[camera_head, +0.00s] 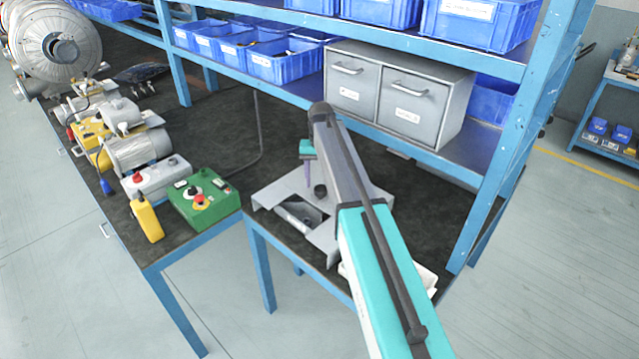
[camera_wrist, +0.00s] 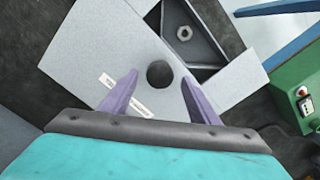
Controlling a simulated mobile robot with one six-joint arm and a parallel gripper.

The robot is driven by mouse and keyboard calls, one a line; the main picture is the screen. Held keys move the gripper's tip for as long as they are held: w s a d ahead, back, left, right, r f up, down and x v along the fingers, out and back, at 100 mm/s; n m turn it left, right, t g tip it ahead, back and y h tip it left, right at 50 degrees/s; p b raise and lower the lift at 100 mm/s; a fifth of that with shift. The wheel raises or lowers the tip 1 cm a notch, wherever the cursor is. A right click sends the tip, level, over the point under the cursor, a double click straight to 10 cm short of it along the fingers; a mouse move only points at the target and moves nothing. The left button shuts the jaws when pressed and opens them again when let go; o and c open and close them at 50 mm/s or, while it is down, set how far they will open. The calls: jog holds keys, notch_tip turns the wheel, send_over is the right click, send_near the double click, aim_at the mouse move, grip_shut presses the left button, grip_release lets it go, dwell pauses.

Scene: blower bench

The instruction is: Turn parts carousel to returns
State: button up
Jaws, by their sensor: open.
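The parts carousel (camera_head: 272,194) is a grey metal unit on the dark bench top, partly hidden behind my arm. A round black knob (camera_head: 320,190) stands on its top plate. In the wrist view, the carousel's plate (camera_wrist: 95,45) has a triangular opening showing a compartment with a hex nut (camera_wrist: 184,33) in it. A small white label (camera_wrist: 127,95) lies partly behind my left finger; I cannot read it. My gripper (camera_wrist: 160,78) is open, its purple fingers either side of the knob (camera_wrist: 160,74) in this view. I cannot tell whether they reach down to it.
A green control box (camera_head: 204,200) with a red button sits left of the carousel. A yellow pendant (camera_head: 146,220) and motors stand further left. A blue shelf behind holds grey drawers (camera_head: 398,95) and blue bins (camera_head: 285,62). Some dark bench top (camera_head: 430,200) is clear at right.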

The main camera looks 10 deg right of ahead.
jog(key=shift+f, duration=1.05)
